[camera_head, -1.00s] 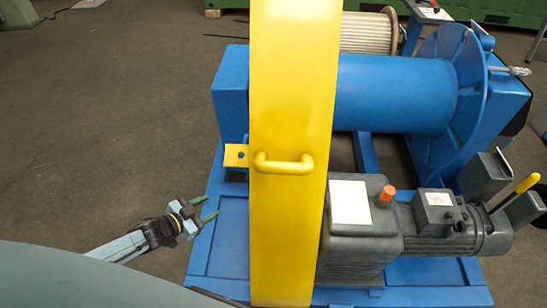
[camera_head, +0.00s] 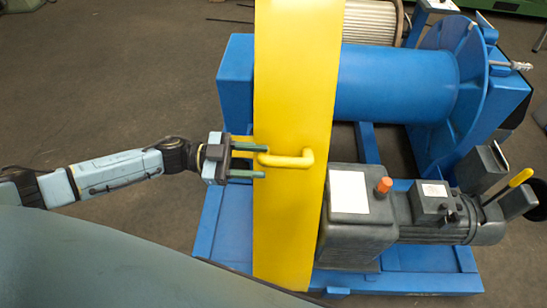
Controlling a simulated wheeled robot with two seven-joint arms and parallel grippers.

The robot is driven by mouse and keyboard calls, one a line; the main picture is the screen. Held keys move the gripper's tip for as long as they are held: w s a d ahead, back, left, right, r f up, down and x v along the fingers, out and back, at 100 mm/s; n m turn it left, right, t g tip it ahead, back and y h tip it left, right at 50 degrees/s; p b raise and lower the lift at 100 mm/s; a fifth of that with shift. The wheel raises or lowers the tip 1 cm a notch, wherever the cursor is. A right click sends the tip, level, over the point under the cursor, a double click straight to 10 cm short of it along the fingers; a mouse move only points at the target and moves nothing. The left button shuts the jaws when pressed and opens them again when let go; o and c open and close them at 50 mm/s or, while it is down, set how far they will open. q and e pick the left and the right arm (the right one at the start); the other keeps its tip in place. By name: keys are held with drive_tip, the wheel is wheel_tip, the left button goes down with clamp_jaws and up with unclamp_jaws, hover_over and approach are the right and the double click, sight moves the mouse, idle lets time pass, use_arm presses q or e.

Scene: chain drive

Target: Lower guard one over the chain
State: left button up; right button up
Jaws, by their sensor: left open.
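The yellow guard (camera_head: 292,90) is a long panel that stands across the left side of the blue machine in the head view. A yellow handle (camera_head: 290,160) sticks out from the guard near its middle. My left gripper (camera_head: 258,159) is open at the left end of this handle, its two green fingers pointing right, one above and one below the handle's level. I cannot tell whether the fingers touch it. The chain is not visible. My right gripper is not in view.
A blue drum (camera_head: 395,90) with a round flange lies right of the guard. A grey motor and gearbox (camera_head: 350,225) with an orange cap sits below it on the blue base frame (camera_head: 425,278). The floor at left (camera_head: 90,90) is clear.

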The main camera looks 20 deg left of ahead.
sight(273, 162)
use_arm(q)
drive_tip(key=shift+x, duration=2.3)
clamp_jaws()
